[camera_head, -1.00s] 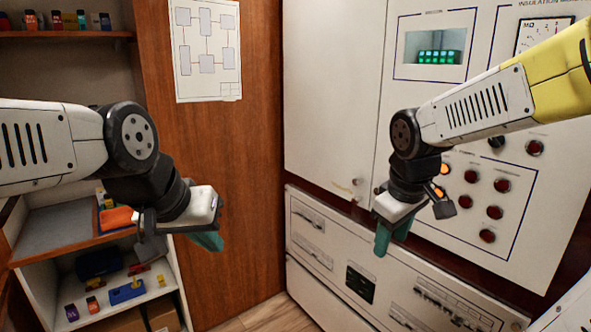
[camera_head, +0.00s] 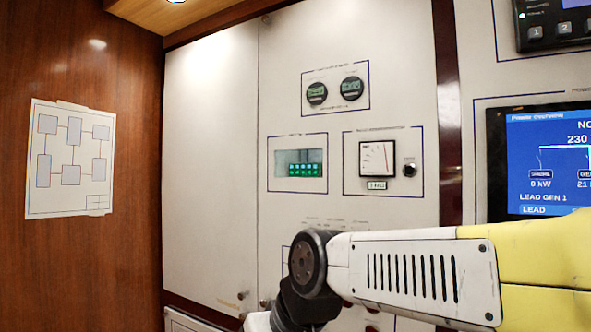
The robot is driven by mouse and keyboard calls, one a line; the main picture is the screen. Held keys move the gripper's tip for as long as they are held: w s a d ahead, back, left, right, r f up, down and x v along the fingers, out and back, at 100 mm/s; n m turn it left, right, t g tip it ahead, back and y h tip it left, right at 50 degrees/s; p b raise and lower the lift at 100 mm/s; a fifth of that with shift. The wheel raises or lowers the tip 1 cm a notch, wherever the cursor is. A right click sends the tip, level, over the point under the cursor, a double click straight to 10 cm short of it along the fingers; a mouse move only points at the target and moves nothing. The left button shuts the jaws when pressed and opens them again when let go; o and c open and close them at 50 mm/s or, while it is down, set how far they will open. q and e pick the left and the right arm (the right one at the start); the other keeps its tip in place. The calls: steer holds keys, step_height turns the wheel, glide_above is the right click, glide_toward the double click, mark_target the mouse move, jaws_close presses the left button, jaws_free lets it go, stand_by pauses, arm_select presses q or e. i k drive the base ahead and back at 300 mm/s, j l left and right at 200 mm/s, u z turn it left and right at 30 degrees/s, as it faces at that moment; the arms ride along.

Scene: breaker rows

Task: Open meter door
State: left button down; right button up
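A plain white cabinet door (camera_head: 210,165) stands shut at the left of the cabinet front. Beside it is a white meter panel (camera_head: 350,215) with two round dials (camera_head: 334,92), a green-lit display (camera_head: 301,170) and a needle meter (camera_head: 377,158). Small round knobs sit low at the seam: one on the plain door (camera_head: 241,296) and one on the meter panel (camera_head: 265,302). My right gripper (camera_head: 257,322) shows only its white body at the bottom edge, below these knobs; its fingers are cut off. My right arm hides the lower meter panel. My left gripper is out of view.
A wooden wall (camera_head: 120,250) with a paper diagram (camera_head: 70,160) borders the cabinet on the left. A blue control screen (camera_head: 545,165) is on the panel at the right. A wooden ledge overhangs the top left.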

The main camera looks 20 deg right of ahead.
mark_target(355, 81)
steer(key=i+l+u, duration=0.15)
steer(key=l+u, duration=0.15)
steer(key=l, duration=0.45)
steer(key=l+u, duration=0.25)
steer(key=l, duration=0.5)
